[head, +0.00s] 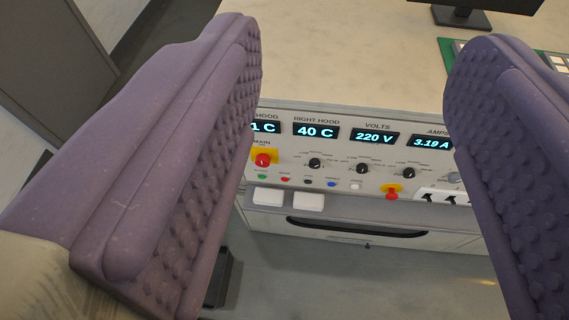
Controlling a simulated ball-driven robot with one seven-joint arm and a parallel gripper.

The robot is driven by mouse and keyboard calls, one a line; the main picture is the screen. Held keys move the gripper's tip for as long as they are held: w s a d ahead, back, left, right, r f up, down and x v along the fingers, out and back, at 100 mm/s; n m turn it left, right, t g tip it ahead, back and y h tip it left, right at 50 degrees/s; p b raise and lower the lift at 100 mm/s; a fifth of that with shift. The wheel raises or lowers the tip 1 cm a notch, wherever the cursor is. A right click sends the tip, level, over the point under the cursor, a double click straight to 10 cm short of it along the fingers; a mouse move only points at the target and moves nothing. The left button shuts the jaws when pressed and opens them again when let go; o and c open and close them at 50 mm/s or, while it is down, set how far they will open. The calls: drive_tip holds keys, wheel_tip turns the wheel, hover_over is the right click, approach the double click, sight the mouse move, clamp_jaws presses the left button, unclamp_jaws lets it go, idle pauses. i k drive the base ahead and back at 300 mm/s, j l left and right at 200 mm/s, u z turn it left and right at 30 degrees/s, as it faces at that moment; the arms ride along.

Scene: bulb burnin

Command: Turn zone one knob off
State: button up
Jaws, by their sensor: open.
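My gripper (352,165) is open and empty, with one purple padded finger at each side of the head view. Between the fingers, and beyond them, is a grey control panel (335,188) on the front of a bench. Three black knobs sit in a row on it: a left one (315,163), a middle one (362,168) and a right one (408,173). Their labels are too small to read, so I cannot tell which is zone one or how each is set. A red main switch (263,160) on a yellow plate is left of them. The fingers hide both panel ends.
Displays above the knobs include 40 C (316,132) and 220 V (374,138). Small coloured buttons, a red knob (391,194) on yellow and black rocker switches (430,197) sit below. A drawer with a dark handle (355,228) is underneath. The near benchtop (340,70) is clear.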

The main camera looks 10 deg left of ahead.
sight(314, 162)
drive_tip(key=i+l+u, duration=0.2)
drive_tip(key=l+u, duration=0.2)
drive_tip(key=i+l+u, duration=0.1)
drive_tip(key=l+u, duration=0.25)
drive_tip(key=i+l+u, duration=0.1)
drive_tip(key=l+u, duration=0.3)
